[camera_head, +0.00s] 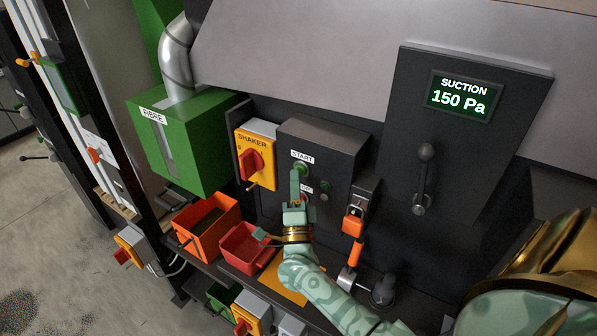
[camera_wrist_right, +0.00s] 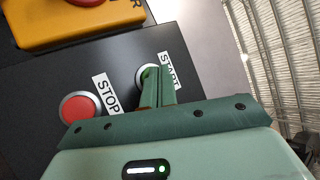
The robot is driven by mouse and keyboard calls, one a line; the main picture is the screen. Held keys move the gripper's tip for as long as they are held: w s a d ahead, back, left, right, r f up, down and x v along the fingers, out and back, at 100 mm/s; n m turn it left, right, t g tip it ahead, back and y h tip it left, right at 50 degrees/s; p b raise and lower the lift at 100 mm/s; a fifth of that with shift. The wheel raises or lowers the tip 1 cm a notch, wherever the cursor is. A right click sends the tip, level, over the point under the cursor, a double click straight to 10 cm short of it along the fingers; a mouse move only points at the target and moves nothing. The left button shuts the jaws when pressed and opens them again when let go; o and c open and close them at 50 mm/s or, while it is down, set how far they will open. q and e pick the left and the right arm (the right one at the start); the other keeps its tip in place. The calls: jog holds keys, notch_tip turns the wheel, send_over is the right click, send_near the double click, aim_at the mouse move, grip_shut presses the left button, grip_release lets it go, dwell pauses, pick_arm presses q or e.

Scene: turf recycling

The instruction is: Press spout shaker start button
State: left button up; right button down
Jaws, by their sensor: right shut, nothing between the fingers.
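The green start button (camera_head: 301,167) is on the front of a dark control box (camera_head: 327,143), under a white START label. My right gripper (camera_head: 296,178) is shut and empty, its fingertips at the button's lower edge. In the right wrist view the closed fingers (camera_wrist_right: 157,84) overlap the start button (camera_wrist_right: 147,72) and hide most of it. I cannot tell whether they touch it or press it in. The red stop button (camera_wrist_right: 80,108) is beside the fingers in that view, mostly hidden by the gripper in the head view. My left gripper is not in view.
Left of the control box is a yellow shaker switch (camera_head: 256,158) with a red knob. Orange (camera_head: 206,226) and red (camera_head: 246,247) bins stand below. An orange-handled latch (camera_head: 354,224) is close on the right. A suction display (camera_head: 461,95) reads 150 Pa.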

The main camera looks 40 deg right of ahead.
jog(key=shift+w+d, duration=0.1)
jog(key=shift+d, duration=0.1)
jog(key=shift+a, duration=0.1)
dwell(0.4)
jog(key=shift+s+a, duration=0.4)
jog(key=shift+a, duration=0.3)
jog(key=a, duration=0.1)
jog(key=s+a, duration=0.1)
jog(key=a, duration=0.1)
jog(key=s+a, duration=0.1)
jog(key=shift+a, duration=0.35)
jog(key=shift+w, duration=0.1)
dwell(0.5)
